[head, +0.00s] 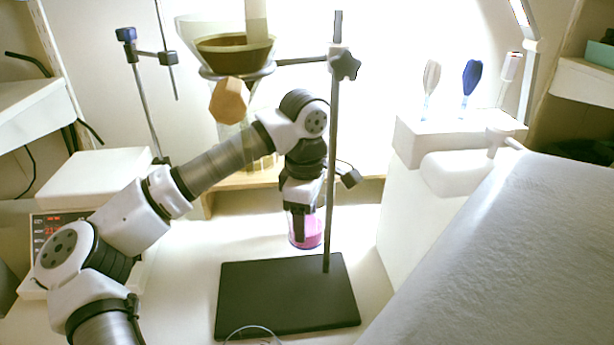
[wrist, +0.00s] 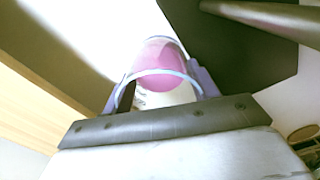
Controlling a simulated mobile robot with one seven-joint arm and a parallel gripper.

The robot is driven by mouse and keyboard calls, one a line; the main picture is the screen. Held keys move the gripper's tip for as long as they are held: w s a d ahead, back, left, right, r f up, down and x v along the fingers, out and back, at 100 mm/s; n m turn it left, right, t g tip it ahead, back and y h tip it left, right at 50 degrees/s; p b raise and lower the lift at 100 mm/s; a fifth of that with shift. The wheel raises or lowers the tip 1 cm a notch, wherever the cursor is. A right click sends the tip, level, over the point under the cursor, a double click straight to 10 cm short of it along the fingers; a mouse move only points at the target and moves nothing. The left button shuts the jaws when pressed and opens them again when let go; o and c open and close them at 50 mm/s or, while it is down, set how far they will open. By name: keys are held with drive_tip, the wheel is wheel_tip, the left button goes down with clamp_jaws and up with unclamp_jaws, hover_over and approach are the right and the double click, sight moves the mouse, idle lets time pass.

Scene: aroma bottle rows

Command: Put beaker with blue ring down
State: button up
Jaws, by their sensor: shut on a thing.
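The beaker (head: 307,232) is clear glass with pink liquid inside. In the head view it is under my gripper (head: 303,214), behind the black base plate of the stand. In the wrist view the beaker (wrist: 160,65) shows a blue ring at its rim and pink contents. My gripper (wrist: 158,95) is shut on the beaker, with one finger on each side of it. The beaker looks close to the white bench top; I cannot tell whether it touches it.
A metal stand rod (head: 333,150) rises just right of my gripper from a black base plate (head: 290,300). A funnel (head: 235,52) sits in a ring at the upper left. A hot plate (head: 45,235) stands at left. White bench top (head: 190,275) is clear left of the plate.

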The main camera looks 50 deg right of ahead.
drive_tip(key=shift+f, duration=0.75)
drive_tip(key=shift+f, duration=0.1)
drive_tip(key=o, duration=1.1)
